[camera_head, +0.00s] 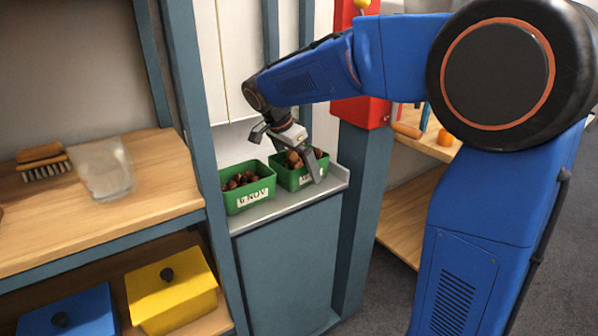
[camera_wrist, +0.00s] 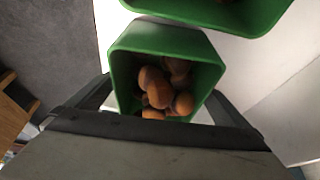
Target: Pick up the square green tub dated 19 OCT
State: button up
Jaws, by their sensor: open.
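Two square green tubs of chestnuts stand side by side on a narrow grey ledge in the head view. The left tub (camera_head: 232,203) has a white label reading 6 NOV. The label of the right tub (camera_head: 284,179) is mostly hidden behind a finger, so I cannot read its date. My gripper (camera_head: 289,156) is open, pointing down over the right tub. In the wrist view, one tub (camera_wrist: 125,70) with several brown chestnuts lies between the two spread fingers of my gripper (camera_wrist: 160,103). I cannot tell whether the fingers touch its walls.
The left tub also shows at the top of the wrist view (camera_wrist: 215,12), close beside. A blue-grey post (camera_head: 365,190) stands right of the ledge (camera_head: 270,211). A wooden shelf (camera_head: 100,225) at left holds a brush (camera_head: 42,160) and a clear container (camera_head: 104,168).

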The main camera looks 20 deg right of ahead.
jog(key=shift+f, duration=0.1)
jog(key=c, duration=1.3)
